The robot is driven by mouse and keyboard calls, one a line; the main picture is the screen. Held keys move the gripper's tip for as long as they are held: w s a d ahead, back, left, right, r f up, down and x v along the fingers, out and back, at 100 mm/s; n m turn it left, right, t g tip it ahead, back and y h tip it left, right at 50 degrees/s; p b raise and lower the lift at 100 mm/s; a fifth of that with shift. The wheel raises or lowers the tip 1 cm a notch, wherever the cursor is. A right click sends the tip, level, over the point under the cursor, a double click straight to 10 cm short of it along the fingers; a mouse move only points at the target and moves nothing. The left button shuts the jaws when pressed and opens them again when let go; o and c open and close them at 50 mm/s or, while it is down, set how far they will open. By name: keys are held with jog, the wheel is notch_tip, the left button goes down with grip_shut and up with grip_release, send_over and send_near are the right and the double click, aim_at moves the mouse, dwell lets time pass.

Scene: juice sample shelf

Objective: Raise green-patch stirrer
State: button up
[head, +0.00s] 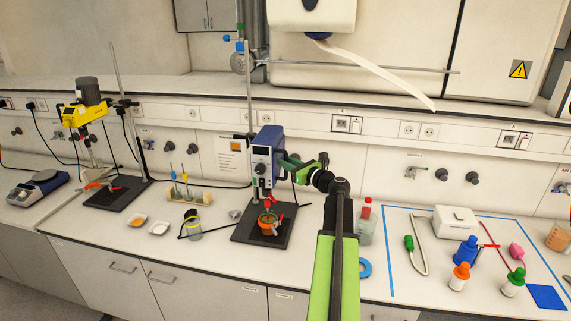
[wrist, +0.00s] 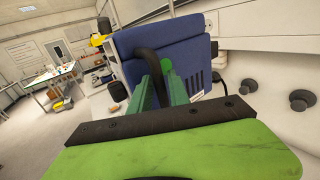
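The stirrer is a blue motor unit (head: 266,146) with a pale front panel, on a thin upright rod above a black base plate. An orange-brown vessel (head: 268,222) with red parts stands below it. In the wrist view the blue housing (wrist: 200,45) fills the middle, with a round green patch (wrist: 167,64) on it. My gripper (head: 288,163) is at the right side of the housing. In the wrist view its two green fingers (wrist: 164,84) are either side of a curved black bar, with a narrow gap between them. Whether they grip the bar is unclear.
A second stirrer, yellow (head: 85,113), stands on its own rod at the left. A bottle with a red cap (head: 366,222) stands close to the right of my arm. Small dishes and a glass jar (head: 193,228) lie left of the base plate. Blue tape bounds several items at the right.

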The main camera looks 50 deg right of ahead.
grip_shut()
dwell(1.4)
